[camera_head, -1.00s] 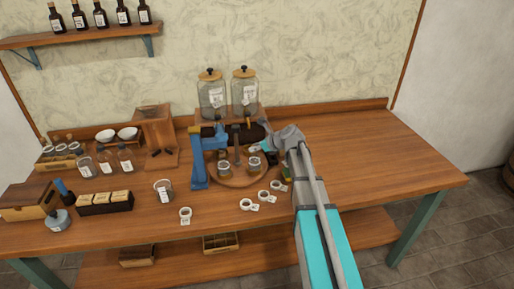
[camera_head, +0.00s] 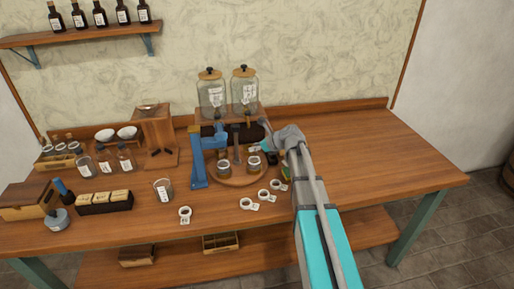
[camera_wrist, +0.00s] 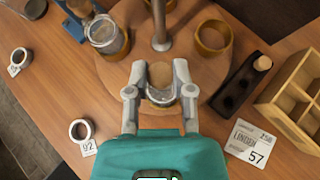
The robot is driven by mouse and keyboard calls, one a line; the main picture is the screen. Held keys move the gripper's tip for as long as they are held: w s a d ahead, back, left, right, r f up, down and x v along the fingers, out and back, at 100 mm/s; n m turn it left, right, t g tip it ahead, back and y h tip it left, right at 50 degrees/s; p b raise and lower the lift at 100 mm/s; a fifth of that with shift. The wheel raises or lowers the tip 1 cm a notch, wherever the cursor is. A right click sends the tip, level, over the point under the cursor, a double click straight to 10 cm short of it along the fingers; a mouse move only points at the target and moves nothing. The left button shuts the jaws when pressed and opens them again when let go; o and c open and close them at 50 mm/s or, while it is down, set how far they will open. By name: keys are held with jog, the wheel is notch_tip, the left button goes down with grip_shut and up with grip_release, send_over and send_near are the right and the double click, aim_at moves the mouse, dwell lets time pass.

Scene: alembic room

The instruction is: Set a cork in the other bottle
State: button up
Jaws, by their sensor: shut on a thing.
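My gripper (camera_wrist: 158,88) is shut on a small round brown cork (camera_wrist: 160,73) in the wrist view. A pale, glassy rim shows just below the cork between the fingers; I cannot tell whether they touch. A round wooden turntable (camera_wrist: 130,78) with a central post lies beneath. A glass bottle (camera_wrist: 106,36) with something brown in its mouth stands on its left, and an empty brown ring seat (camera_wrist: 212,38) is on its right. In the head view my gripper (camera_head: 268,152) is at the turntable's (camera_head: 238,182) right side, partly hidden by my arm.
A dark rack (camera_wrist: 238,88) holds one cork (camera_wrist: 263,63) beside a wooden box (camera_wrist: 292,95) and a card marked 57 (camera_wrist: 250,148). Numbered ring tags (camera_head: 263,195) lie in front. The table's right side is clear.

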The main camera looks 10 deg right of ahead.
jog(key=o, duration=0.7)
jog(key=shift+o, duration=0.2)
jog(key=o, duration=0.4)
jog(key=shift+r, duration=0.15)
jog(key=shift+r+p, duration=3.35)
jog(key=shift+p, duration=0.2)
